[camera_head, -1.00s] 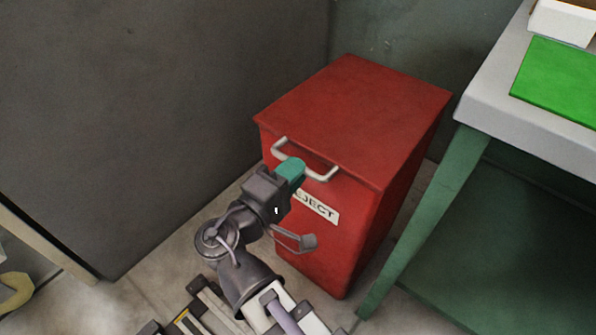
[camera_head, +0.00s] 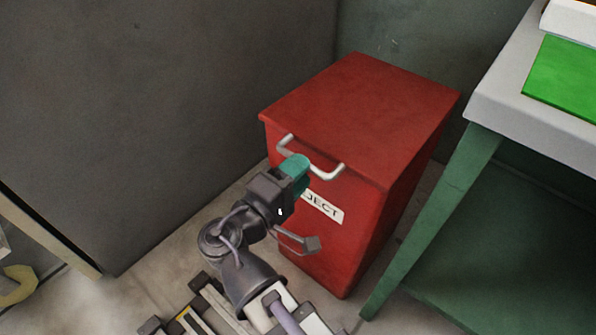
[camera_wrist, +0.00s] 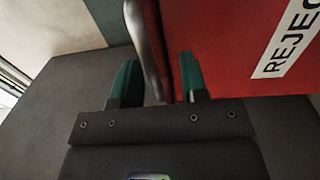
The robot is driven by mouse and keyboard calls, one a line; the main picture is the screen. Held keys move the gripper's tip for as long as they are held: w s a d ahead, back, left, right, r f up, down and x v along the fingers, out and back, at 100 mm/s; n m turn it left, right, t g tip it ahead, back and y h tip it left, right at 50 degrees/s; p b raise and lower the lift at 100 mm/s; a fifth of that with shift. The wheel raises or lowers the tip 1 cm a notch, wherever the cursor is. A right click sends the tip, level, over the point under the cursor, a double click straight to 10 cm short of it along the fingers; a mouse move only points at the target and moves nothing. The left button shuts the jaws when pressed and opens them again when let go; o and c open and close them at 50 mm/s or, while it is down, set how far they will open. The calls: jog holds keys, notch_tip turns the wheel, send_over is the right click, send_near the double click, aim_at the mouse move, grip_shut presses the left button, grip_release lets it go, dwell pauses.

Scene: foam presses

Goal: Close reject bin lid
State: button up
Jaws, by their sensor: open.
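The red reject bin (camera_head: 340,235) stands on the floor by the wall, with a white "REJECT" label on its front. Its lid (camera_head: 365,115) lies flat over the top, closed as far as I can see. A pale metal handle (camera_head: 318,168) sticks out at the lid's front edge. My gripper (camera_head: 297,165) is at the front of the bin, close to the handle. In the wrist view my gripper (camera_wrist: 157,82) is open, and the handle (camera_wrist: 148,50) passes between its two green fingers, nearer the right one. I cannot tell whether a finger touches it.
A green-legged table (camera_head: 520,115) with a grey top and a green mat (camera_head: 565,80) stands close on the right. A large dark grey panel (camera_head: 150,120) rises on the left. Some floor (camera_head: 165,270) shows between the panel and the bin.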

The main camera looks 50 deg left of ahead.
jog(key=v, duration=1)
jog(key=shift+s+b, duration=0.35)
jog(key=shift+d, duration=0.1)
